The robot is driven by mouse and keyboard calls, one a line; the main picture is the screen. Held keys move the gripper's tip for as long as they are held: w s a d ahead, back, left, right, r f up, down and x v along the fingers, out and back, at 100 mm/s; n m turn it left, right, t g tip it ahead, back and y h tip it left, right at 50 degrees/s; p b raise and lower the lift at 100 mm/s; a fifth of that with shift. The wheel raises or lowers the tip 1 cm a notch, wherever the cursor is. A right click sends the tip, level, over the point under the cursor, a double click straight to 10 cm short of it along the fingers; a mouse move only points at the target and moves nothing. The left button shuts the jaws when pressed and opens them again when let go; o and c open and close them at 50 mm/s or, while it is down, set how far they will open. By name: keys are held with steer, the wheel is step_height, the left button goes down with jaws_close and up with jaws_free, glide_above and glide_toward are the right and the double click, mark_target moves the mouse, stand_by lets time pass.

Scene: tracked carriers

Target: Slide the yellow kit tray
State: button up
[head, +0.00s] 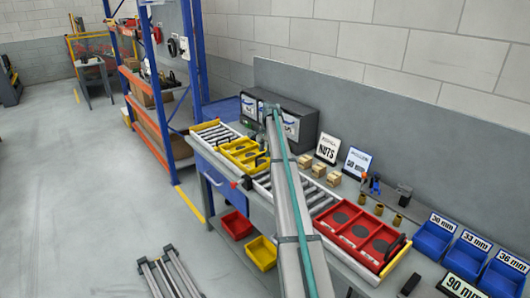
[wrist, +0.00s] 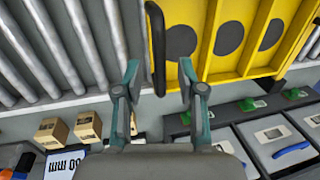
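The yellow kit tray (head: 228,146) lies on the roller conveyor, left of my arm in the head view. It has dark round recesses and a black handle (head: 262,158) on its near end. In the wrist view the yellow tray (wrist: 205,62) fills the upper right, with its black handle (wrist: 157,50) along its left end. My gripper (wrist: 158,68) is open and empty. Its two fingers stand apart on either side of the handle's lower part in the picture; I cannot tell how far above it they are. In the head view my arm hides the gripper.
A red kit tray (head: 345,224) sits further along the conveyor. Bare rollers (wrist: 62,45) lie beside the yellow tray's handle end. Small cardboard boxes (head: 318,169) and dark cases (head: 299,126) stand along the wall side. Blue bins (head: 433,236) stand at the right.

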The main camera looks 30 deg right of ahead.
step_height(320, 180, up, 11)
steer(key=s, duration=0.2)
steer(key=shift+d, duration=0.15)
steer(key=shift+s, duration=0.15)
stand_by(0.3)
